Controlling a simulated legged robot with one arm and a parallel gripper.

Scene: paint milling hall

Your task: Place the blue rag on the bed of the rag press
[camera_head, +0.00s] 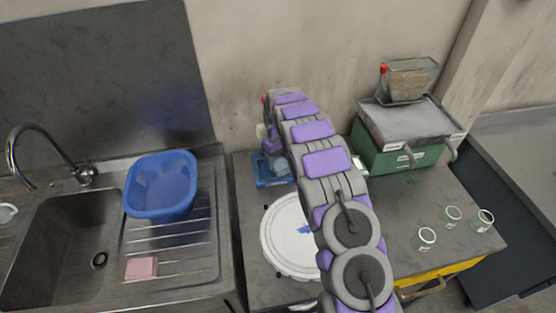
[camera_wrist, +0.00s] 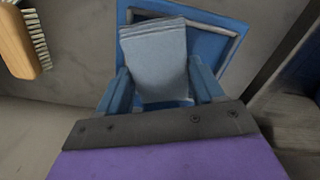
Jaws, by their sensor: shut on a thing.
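My gripper (camera_wrist: 160,85) has blue fingers, closed on a pale blue-grey folded cloth, the blue rag (camera_wrist: 155,60). The rag hangs between the two fingers. The gripper end is mostly hidden there. I cannot tell for sure which thing is the rag press.
A white round disc (camera_head: 283,240) lies on the grey bench. A green box with a grey top (camera_head: 393,158) stands at the back right. Several glass jars (camera_head: 427,238) stand at front right. A sink with a blue basin (camera_head: 160,187) is left. The wrist view shows a wooden brush (camera_wrist: 18,45).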

